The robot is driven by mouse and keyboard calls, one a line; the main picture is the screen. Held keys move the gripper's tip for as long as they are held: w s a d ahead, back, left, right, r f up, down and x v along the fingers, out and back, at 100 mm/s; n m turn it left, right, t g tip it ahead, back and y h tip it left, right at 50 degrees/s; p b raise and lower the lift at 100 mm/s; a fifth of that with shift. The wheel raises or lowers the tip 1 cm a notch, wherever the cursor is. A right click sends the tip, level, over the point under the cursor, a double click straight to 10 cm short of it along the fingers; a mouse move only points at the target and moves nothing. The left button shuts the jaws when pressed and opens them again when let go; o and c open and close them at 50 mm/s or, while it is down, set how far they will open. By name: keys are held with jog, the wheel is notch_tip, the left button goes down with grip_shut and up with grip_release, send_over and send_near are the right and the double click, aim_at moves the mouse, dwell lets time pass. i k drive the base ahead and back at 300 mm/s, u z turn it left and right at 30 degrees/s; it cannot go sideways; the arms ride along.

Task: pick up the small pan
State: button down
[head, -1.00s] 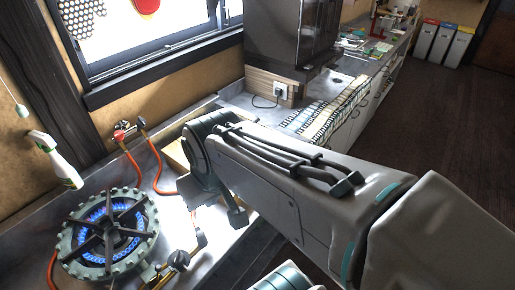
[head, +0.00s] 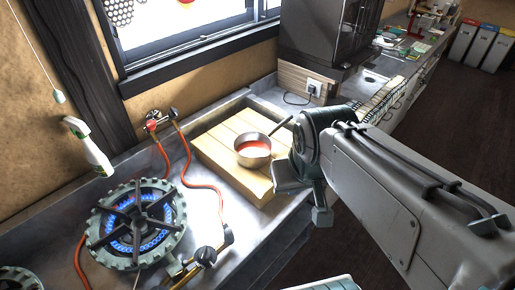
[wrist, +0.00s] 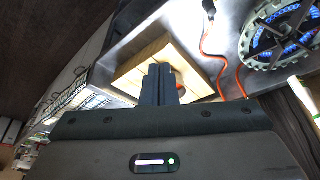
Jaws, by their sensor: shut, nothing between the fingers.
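The small pan (head: 253,151) is a metal pan with red contents. It sits upright on a pale wooden board (head: 222,150), its dark handle pointing up and right toward my arm. In the wrist view the board (wrist: 135,78) lies beyond my fingers, and only a bit of red from the pan shows beside them; the rest is hidden. My gripper (wrist: 160,70) is shut and empty. In the head view my arm's end is just right of the pan, apart from its body; the fingertips are not clear there.
A lit gas burner (head: 138,222) with blue flames stands on the counter at left. Red hoses (head: 188,170) run from it toward the wall. A white and green spray bottle (head: 88,146) is at the wall. A dark cabinet (head: 325,40) stands behind.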

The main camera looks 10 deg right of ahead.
aim_at(249, 163)
jog(key=z, duration=2.2)
jog(key=i, duration=1.75)
jog(key=u, duration=2.85)
